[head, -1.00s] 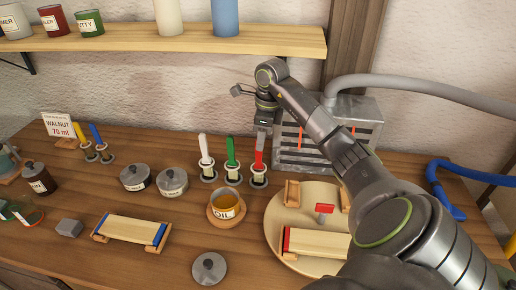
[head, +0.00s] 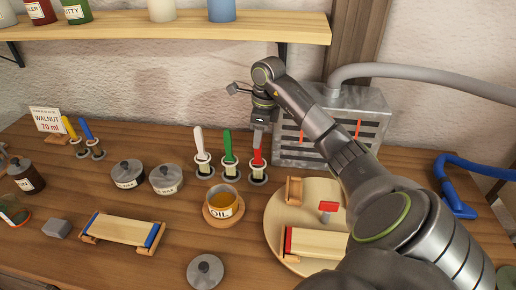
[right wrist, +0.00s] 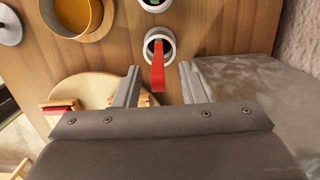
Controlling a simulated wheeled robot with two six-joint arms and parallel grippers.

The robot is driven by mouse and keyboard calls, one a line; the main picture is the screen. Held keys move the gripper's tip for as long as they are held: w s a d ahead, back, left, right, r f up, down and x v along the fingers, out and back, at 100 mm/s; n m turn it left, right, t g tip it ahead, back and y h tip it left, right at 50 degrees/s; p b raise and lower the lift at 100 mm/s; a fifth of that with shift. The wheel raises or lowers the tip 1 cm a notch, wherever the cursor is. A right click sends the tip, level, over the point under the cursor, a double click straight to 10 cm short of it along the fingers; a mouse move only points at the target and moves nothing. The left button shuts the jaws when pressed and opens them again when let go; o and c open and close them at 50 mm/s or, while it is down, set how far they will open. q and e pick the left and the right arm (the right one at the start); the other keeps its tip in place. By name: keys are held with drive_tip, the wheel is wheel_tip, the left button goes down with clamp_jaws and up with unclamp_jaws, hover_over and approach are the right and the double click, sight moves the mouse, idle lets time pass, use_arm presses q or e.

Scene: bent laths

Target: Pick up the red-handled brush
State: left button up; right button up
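The red-handled brush (head: 257,157) stands upright in a small round holder (head: 258,175), the rightmost of a row of three. My right gripper (head: 259,143) is directly above it, pointing down, with its fingertips around the top of the handle. In the right wrist view, the red handle (right wrist: 157,68) lies between the two fingers of the gripper (right wrist: 161,74), with gaps visible on both sides. The gripper is open. The brush's bristles are hidden in the holder. My left gripper is not in view.
A green-handled brush (head: 228,146) and a white-handled brush (head: 199,143) stand just left. A grey slotted metal box (head: 350,105) is close on the right. An oil pot (head: 222,204) and a round wooden board (head: 278,212) are in front.

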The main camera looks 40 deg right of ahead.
sight(257, 159)
drive_tip(key=f, duration=0.2)
drive_tip(key=p, duration=0.1)
drive_tip(key=shift+a+f, duration=0.25)
drive_tip(key=shift+f, duration=0.15)
drive_tip(key=shift+w+d+f, duration=0.1)
drive_tip(key=shift+f, duration=0.2)
clamp_jaws()
drive_tip(key=shift+r, duration=0.1)
